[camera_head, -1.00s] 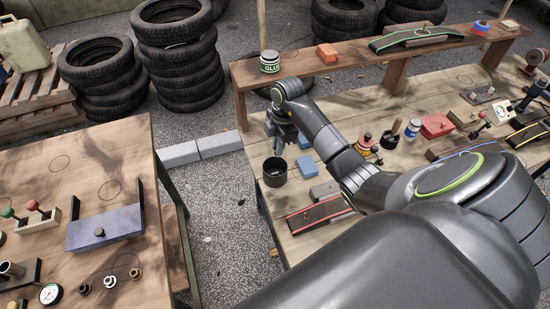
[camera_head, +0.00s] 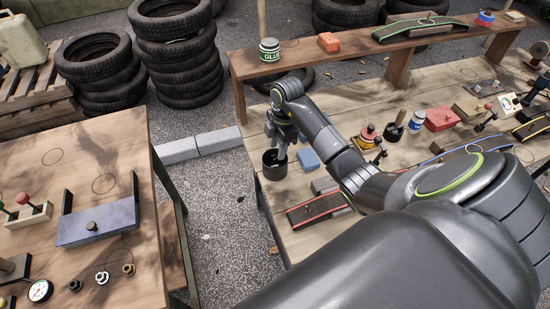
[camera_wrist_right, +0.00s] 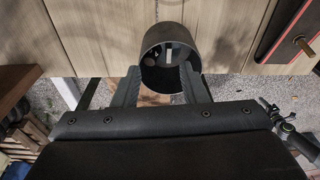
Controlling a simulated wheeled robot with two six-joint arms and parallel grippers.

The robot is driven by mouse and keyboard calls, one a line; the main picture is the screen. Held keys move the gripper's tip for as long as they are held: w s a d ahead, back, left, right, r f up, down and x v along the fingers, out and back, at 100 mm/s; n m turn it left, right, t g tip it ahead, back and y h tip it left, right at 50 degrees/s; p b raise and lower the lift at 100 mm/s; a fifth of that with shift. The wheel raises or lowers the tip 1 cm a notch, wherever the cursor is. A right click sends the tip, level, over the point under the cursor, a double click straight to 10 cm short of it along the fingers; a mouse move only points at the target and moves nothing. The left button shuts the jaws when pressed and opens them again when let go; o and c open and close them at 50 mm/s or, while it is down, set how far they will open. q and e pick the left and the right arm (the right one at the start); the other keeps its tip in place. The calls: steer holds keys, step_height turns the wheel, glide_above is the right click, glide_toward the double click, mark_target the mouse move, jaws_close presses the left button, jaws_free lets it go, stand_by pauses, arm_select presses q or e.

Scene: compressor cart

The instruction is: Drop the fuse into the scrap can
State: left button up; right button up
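The scrap can (camera_head: 271,172), a dark open cylinder, stands at the near left corner of the right-hand wooden table. It also shows in the right wrist view (camera_wrist_right: 163,35). My right gripper (camera_head: 282,153) is at the can's mouth in the head view. In the right wrist view its two fingers (camera_wrist_right: 160,75) are spread apart at the can's near rim, with nothing seen clamped between them. Small pale and roundish pieces (camera_wrist_right: 168,54) show inside the can; I cannot tell whether one is the fuse. My left gripper is not in view.
A dark tray with red edges (camera_head: 318,208) lies nearer. A raised shelf (camera_head: 350,58) runs behind, with a glue tin (camera_head: 269,50). A gap separates the left table (camera_head: 100,150).

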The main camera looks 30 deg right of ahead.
step_height(320, 180, up, 17)
steer(key=d+p, duration=0.2)
steer(key=p, duration=0.6)
steer(key=shift+s+r+p, duration=0.15)
steer(key=shift+p, duration=0.25)
